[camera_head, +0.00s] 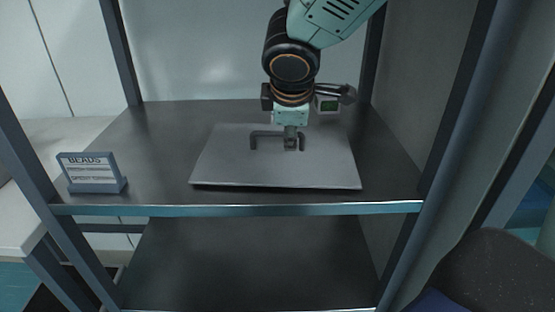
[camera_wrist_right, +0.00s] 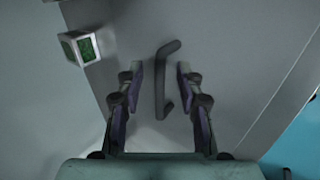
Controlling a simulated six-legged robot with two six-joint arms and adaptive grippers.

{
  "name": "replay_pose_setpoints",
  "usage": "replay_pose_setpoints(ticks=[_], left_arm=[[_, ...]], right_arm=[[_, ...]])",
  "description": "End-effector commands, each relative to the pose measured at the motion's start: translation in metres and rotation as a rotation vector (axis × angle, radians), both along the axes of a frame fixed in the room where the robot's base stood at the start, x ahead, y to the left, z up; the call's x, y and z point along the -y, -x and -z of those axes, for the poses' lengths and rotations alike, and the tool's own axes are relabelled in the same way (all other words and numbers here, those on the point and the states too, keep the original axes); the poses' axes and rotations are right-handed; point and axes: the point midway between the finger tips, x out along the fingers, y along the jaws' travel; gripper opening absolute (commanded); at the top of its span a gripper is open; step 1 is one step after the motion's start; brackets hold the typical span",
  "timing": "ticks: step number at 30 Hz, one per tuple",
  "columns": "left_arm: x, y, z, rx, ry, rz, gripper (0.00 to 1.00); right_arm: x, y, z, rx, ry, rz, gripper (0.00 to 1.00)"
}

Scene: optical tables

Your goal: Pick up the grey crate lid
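The grey crate lid (camera_head: 225,168) lies flat on the upper metal shelf, a thin pale plate with a bar handle (camera_head: 265,134) on top. My right gripper (camera_head: 290,142) points down at the right part of the handle. In the right wrist view, my right gripper (camera_wrist_right: 160,73) is open, with one finger on each side of the handle (camera_wrist_right: 160,92). Gaps show between the fingers and the handle. The lid (camera_wrist_right: 235,50) fills much of that view. My left gripper is not in view.
A "BEADS" sign (camera_head: 92,174) stands at the shelf's front left. Shelf posts (camera_head: 120,50) flank the space. The lower shelf (camera_head: 250,265) looks empty.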

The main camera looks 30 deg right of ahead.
Motion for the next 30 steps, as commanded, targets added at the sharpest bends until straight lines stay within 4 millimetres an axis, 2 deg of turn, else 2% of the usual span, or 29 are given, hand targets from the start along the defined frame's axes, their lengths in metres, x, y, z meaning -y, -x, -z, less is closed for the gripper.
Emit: replay_pose_setpoints(ticks=[2,10,23,30], left_arm=[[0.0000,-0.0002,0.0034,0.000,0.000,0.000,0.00],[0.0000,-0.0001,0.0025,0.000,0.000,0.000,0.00],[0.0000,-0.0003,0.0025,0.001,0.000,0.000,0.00],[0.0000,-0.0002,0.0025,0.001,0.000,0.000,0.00]], right_arm=[[0.0017,-0.0024,0.0050,0.000,0.001,-0.001,0.37],[0.0022,-0.0031,0.0045,0.001,0.002,-0.001,0.37],[0.0021,-0.0029,0.0046,0.000,0.001,-0.001,0.00],[0.0022,-0.0030,0.0044,0.001,0.002,-0.001,0.00]])
